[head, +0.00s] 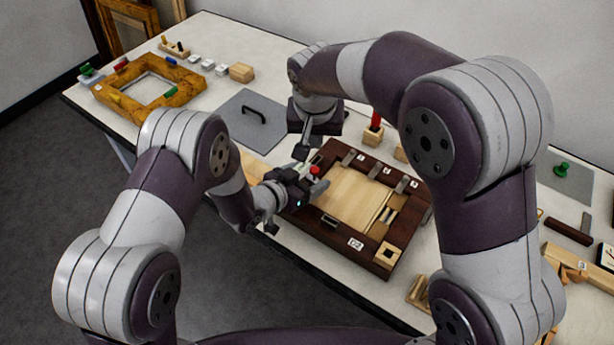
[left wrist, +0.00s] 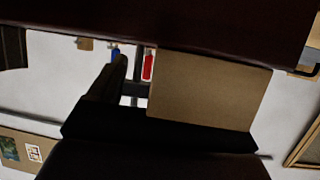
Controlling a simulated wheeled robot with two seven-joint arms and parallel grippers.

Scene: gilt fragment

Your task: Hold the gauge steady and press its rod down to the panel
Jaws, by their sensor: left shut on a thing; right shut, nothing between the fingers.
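The panel (head: 352,197) is a pale wooden board set in a dark brown frame (head: 316,226) on the table. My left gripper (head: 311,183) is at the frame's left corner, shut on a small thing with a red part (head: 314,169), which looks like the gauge. Its fingers hide most of the gauge, and I cannot make out the rod. My right gripper (head: 302,151) points down, shut and empty, just behind and above the left one. I cannot tell whether it touches the gauge. The left wrist view is dark, with a red piece (left wrist: 148,67) near a black finger.
A grey mat with a black handle (head: 254,115) lies behind left. A yellowish wooden frame (head: 150,98) and small blocks stand at the far left. A red-topped wooden block (head: 373,134) stands behind the dark frame. Tools and wooden pieces (head: 574,262) crowd the right.

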